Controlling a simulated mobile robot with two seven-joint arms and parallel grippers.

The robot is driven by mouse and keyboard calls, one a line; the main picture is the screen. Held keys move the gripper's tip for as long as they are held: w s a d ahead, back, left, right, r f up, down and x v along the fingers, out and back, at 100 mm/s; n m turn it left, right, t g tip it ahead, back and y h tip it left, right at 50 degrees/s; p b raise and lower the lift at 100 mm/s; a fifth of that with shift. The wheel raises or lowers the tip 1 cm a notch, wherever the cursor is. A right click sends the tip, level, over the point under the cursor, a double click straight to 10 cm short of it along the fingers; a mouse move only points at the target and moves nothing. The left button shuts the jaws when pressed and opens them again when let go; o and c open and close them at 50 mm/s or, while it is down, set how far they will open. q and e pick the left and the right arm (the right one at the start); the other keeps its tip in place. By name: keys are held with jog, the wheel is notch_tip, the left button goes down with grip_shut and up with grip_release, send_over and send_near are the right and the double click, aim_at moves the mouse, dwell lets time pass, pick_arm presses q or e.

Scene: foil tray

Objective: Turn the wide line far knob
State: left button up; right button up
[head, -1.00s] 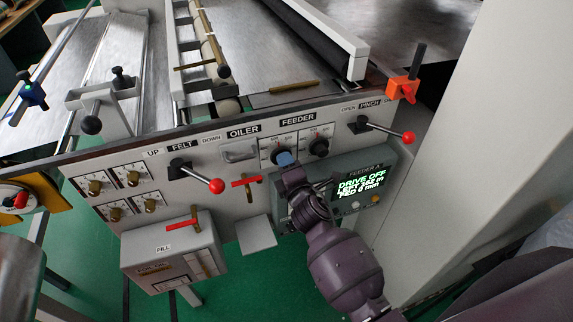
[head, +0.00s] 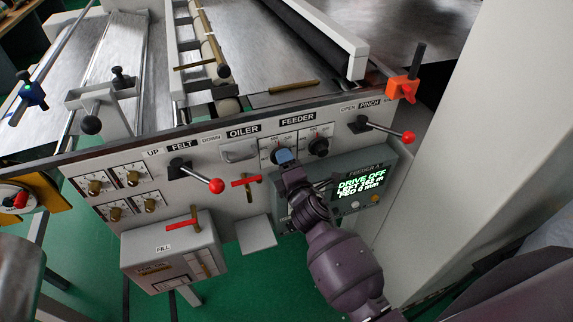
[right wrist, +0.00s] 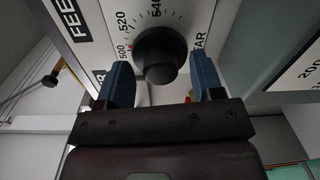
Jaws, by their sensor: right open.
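Two black knobs on white dials sit under the FEEDER label on the machine's front panel. The left one (right wrist: 158,54) fills the middle of the right wrist view, with dial numbers such as 500 and 520 around it; in the head view my fingers largely cover it. The right one (head: 319,147) is uncovered. No label reading "wide line far" is legible, so I cannot tell which knob bears that name. My right gripper (head: 285,157) is open, with its blue fingers (right wrist: 162,82) on either side of the left knob. I cannot tell whether they touch it. My left gripper is not in view.
A dark display box (head: 362,187) hangs just right of my right arm. A red-balled lever (head: 216,186) sticks out left of the knobs, and another (head: 408,137) to the right. Several small brass-knobbed dials (head: 94,187) are farther left. A grey FILL box (head: 140,244) juts out below.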

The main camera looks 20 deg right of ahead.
jog(key=shift+s, duration=0.6)
jog(key=s, duration=0.9)
jog(key=shift+s+r, duration=0.15)
jog(key=shift+s, duration=0.2)
jog(key=shift+d, duration=0.1)
